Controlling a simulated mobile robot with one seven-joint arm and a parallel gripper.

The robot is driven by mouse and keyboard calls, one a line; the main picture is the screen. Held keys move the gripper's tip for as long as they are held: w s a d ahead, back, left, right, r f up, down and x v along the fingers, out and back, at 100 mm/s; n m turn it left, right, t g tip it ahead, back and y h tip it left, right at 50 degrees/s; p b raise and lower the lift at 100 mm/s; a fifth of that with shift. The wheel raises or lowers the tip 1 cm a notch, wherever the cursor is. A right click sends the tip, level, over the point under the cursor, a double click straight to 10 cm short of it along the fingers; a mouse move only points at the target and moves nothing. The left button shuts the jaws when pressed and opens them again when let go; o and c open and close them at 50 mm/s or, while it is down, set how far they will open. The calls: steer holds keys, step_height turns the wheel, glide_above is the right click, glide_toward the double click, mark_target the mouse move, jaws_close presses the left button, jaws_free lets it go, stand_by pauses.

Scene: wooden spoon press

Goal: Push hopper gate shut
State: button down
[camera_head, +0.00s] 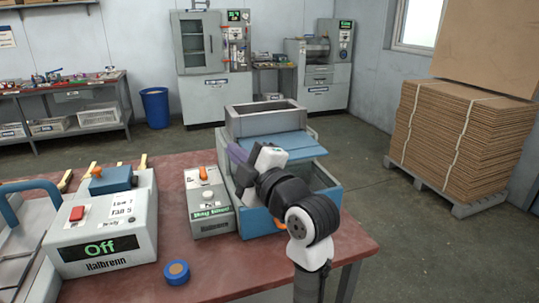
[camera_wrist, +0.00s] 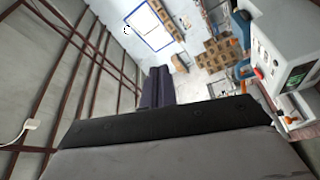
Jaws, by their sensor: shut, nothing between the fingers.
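The hopper (camera_head: 264,122) is a grey open-topped box above a blue-and-grey bin (camera_head: 258,222) at the right part of the red table. A flat blue plate (camera_head: 298,148), which looks like the gate, sticks out below the hopper towards me and to the right. My gripper (camera_head: 237,153) is shut and empty, by the hopper's front left side. My wrist and arm cover part of the bin and plate. I cannot tell whether the fingers touch the hopper. In the wrist view my dark fingers (camera_wrist: 156,88) are together; the gate is not clear there.
A grey box with an orange switch (camera_head: 208,203) stands just left of the bin. A control box reading "Off" (camera_head: 105,228) and a blue roll (camera_head: 176,272) are farther left on the red table (camera_head: 140,291). Stacked cardboard (camera_head: 462,140) stands at right.

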steer(key=s+d+f+n+g+h, duration=0.1)
steer(key=d+f, duration=0.1)
steer(key=d, duration=0.4)
steer(key=s+d+f+n+g+h, duration=0.1)
steer(key=d+f+n, duration=0.15)
steer(key=d, duration=0.25)
steer(key=w+a+f+p, duration=0.1)
steer(key=w+a+p, duration=0.3)
steer(key=w, duration=0.8)
steer(key=shift+w+a+f+m+p, duration=0.15)
steer(key=shift+a+f+m+p, duration=0.25)
steer(key=shift+a+m, duration=0.1)
